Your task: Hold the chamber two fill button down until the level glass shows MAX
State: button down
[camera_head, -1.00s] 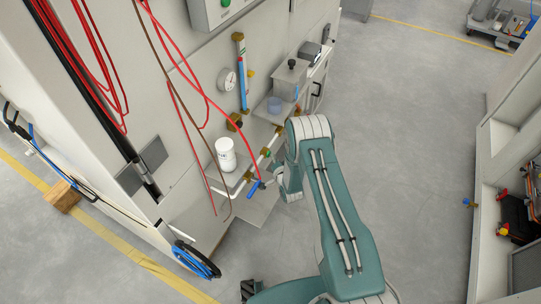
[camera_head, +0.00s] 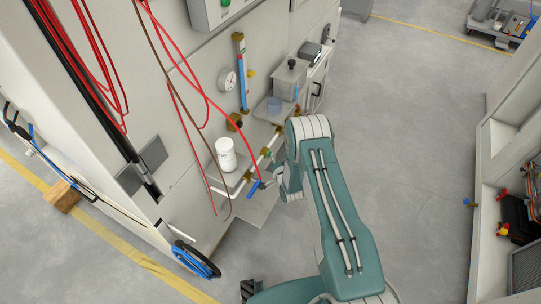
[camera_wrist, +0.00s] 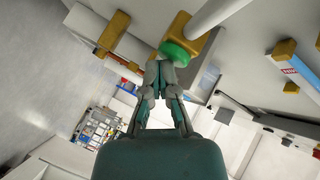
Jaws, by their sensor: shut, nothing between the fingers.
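A round green button (camera_wrist: 178,52) sits on a brass block (camera_wrist: 192,36) in the wrist view. A small green spot, perhaps the same button, shows beside my arm in the head view (camera_head: 268,154). My gripper (camera_wrist: 160,72) is shut and empty, its fingertips at the button's lower edge; I cannot tell whether they press it. The level glass (camera_head: 243,85) is an upright tube with brass ends on the cabinet wall. My arm hides most of the gripper in the head view.
A white container (camera_head: 225,154) stands on the ledge left of my arm. A round gauge (camera_head: 227,79) is beside the level glass. Red hoses (camera_head: 190,75) hang in front of the panel. A blue-handled valve (camera_head: 255,188) is near my wrist. Open floor lies to the right.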

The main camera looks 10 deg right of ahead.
jog(key=shift+s+d, duration=0.5)
jog(key=shift+d, duration=0.2)
jog(key=shift+d, duration=0.1)
jog(key=shift+s+d, duration=0.75)
jog(key=shift+d, duration=0.25)
jog(key=shift+s+d, duration=0.7)
jog(key=shift+d, duration=0.25)
